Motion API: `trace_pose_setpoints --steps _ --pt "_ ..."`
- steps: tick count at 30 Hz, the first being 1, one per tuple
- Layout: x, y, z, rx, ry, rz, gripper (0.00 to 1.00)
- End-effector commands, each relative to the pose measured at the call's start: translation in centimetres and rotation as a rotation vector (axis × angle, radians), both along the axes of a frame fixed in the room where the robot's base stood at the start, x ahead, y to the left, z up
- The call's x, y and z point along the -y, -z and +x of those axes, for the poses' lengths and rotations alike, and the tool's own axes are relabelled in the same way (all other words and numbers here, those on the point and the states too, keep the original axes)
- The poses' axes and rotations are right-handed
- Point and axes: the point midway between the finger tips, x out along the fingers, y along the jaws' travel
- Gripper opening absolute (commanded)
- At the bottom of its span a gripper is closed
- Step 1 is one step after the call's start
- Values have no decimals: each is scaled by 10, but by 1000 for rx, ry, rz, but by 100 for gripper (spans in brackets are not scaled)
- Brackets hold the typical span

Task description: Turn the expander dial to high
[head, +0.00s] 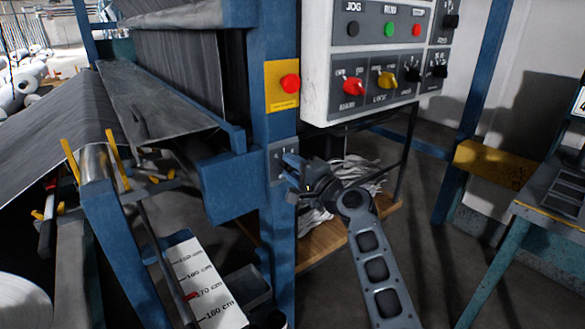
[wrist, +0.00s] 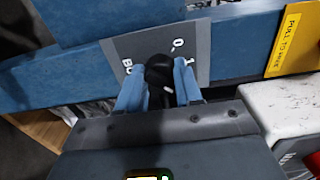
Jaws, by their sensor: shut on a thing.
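A black dial (wrist: 160,72) with a white mark sits on a small grey plate (wrist: 203,55) on the blue post. The plate also shows in the head view (head: 276,160), below the yellow stop-button box. My gripper (head: 294,172) is at this plate. In the wrist view my gripper (wrist: 158,85) has one blue finger on each side of the dial and is shut on it. The plate's print shows a 0 and parts of other characters; the dial and fingers hide the rest, so I cannot read the full label or setting.
A white control panel (head: 315,60) with buttons and several knobs, including red (head: 354,87) and yellow (head: 388,80) ones, hangs just above and right of my gripper. The yellow box (head: 271,92) with a red button is directly above. The blue post (head: 282,220) continues downward.

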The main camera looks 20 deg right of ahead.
Motion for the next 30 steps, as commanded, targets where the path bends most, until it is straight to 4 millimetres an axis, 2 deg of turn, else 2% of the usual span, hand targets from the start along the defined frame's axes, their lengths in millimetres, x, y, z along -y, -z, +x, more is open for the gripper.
trace_pose_setpoints --steps 1,2,9,17,20,30 --pt "0 3 -1 -4 0 0 4" --pt "0 3 -1 -4 0 0 36" --pt "0 1 0 -2 0 -1 59" --pt "0 1 -1 -1 0 -1 60" --pt "2 2 -7 -1 0 -1 60" --pt "19 2 -57 -1 1 -3 60"
